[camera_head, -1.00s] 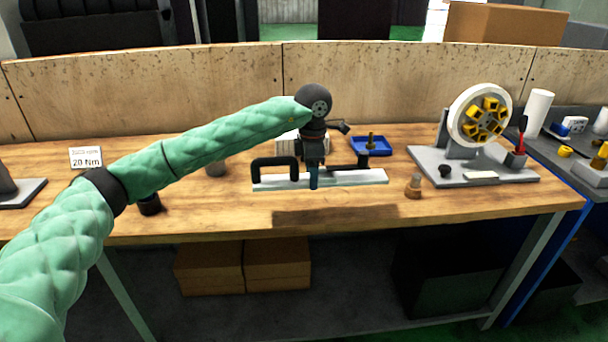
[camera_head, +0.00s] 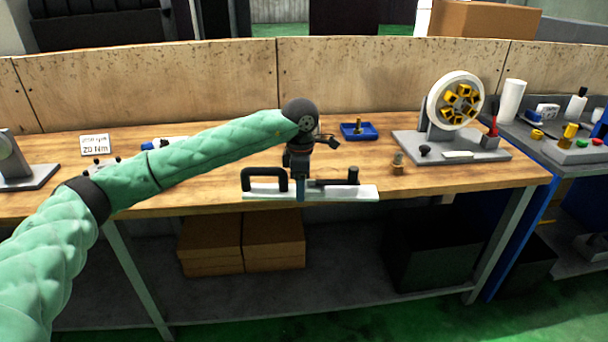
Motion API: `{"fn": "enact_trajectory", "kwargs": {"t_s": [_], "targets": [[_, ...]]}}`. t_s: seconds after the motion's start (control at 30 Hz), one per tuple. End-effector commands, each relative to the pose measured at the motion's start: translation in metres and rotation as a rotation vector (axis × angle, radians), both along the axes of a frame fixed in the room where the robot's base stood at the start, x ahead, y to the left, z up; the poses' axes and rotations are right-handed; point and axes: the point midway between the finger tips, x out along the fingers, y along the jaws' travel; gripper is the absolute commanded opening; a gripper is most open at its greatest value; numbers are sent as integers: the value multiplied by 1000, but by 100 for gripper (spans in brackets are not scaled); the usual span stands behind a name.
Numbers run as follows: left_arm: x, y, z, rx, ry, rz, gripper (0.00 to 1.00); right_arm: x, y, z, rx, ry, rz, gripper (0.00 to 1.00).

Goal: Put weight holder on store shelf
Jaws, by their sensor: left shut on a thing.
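The weight holder (camera_head: 350,193) is a flat white bar with a black loop handle at its left end and a black post near its right end. My left gripper (camera_head: 300,192) points down and is shut on the middle of the bar. In the picture the bar lies across the front edge of the wooden bench and looks held in the air. My left arm hides part of the bench. My right gripper is not in view. I cannot tell which surface is the store shelf.
The wooden bench (camera_head: 450,185) carries a grey stand with a white wheel (camera_head: 455,101), a blue tray (camera_head: 359,131) and a small brass piece (camera_head: 398,163). Cardboard boxes (camera_head: 274,240) sit below. A dark side table (camera_head: 560,150) with small parts stands at right.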

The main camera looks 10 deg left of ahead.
Motion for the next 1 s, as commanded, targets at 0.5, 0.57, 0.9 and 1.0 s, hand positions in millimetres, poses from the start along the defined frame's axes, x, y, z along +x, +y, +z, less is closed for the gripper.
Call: {"fn": "enact_trajectory", "kwargs": {"t_s": [0.5, 0.57, 0.9, 1.0], "targets": [[-64, 28, -105, -2, 2, -535, 5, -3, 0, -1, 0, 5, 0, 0], [-76, 33, -125, -4, 2, -632, 5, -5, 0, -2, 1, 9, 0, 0], [-138, 59, -228, -6, 1, -1174, 5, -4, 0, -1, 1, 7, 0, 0], [-152, 66, -252, -8, -1, -1304, 5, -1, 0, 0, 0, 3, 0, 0]]}}
